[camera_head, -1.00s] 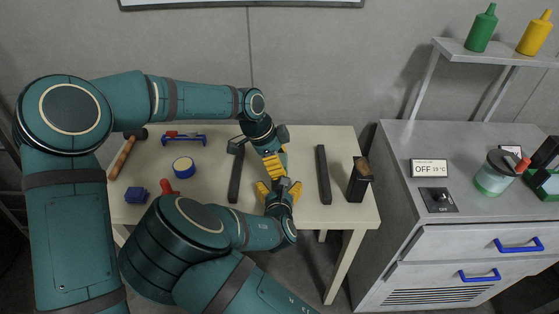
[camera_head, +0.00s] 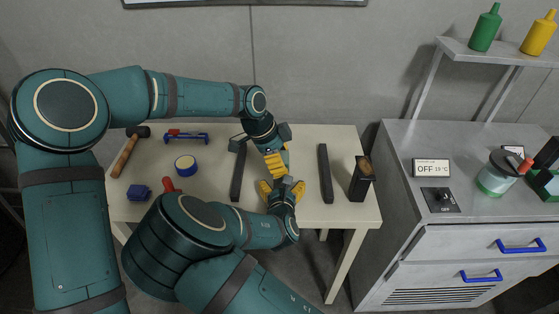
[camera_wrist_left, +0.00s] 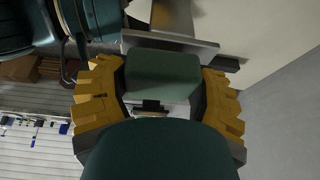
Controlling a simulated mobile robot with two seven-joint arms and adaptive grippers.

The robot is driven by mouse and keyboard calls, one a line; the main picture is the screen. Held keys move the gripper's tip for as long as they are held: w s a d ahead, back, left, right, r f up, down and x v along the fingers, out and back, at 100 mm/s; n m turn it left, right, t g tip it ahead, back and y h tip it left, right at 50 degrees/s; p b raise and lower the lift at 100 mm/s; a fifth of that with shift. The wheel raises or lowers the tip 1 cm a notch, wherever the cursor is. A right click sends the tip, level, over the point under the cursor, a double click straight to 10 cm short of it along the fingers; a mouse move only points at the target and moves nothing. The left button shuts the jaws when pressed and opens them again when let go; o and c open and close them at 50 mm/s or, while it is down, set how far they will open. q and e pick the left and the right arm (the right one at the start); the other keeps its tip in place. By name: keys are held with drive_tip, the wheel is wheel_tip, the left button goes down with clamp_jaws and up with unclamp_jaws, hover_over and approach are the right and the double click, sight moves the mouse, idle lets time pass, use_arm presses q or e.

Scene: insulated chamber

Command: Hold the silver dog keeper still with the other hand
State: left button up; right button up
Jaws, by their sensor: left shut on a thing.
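My left gripper (camera_head: 274,161) is over the middle of the table, its yellow fingers pointing down. In the left wrist view its fingers (camera_wrist_left: 160,90) close on a dull green block (camera_wrist_left: 162,76) from both sides. A silver metal plate with an upright bar (camera_wrist_left: 172,38) shows just beyond the block; I cannot tell for certain whether this is the dog keeper. My right gripper (camera_head: 281,189) is just in front of the left one, with its yellow fingers spread apart. What lies between the two grippers is mostly hidden in the head view.
Dark bars (camera_head: 238,172) and (camera_head: 325,173) flank the grippers on the table (camera_head: 212,205). A dark holder (camera_head: 361,180) stands at the right end. A cabinet (camera_head: 400,160) stands right.

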use_arm(q)
drive_tip(key=shift+s+d+f+g, duration=0.1)
drive_tip(key=shift+s+d+g, duration=0.2)
drive_tip(key=shift+d, duration=0.1)
use_arm(e)
drive_tip(key=shift+w, duration=0.15)
use_arm(q)
drive_tip(key=shift+w, duration=0.25)
drive_tip(key=shift+c, duration=1)
use_arm(e)
drive_tip(key=shift+r, duration=0.1)
use_arm(q)
drive_tip(key=shift+w+a, duration=0.1)
drive_tip(key=shift+w, duration=0.05)
use_arm(e)
drive_tip(key=shift+a, duration=0.2)
use_arm(q)
drive_tip(key=shift+w+a+r, duration=0.15)
drive_tip(key=shift+r, duration=1.35)
drive_tip(key=shift+w+a+r, duration=0.1)
drive_tip(key=shift+r, duration=1.4)
use_arm(e)
drive_tip(key=shift+d, duration=0.1)
use_arm(q)
drive_tip(key=shift+r, duration=1.55)
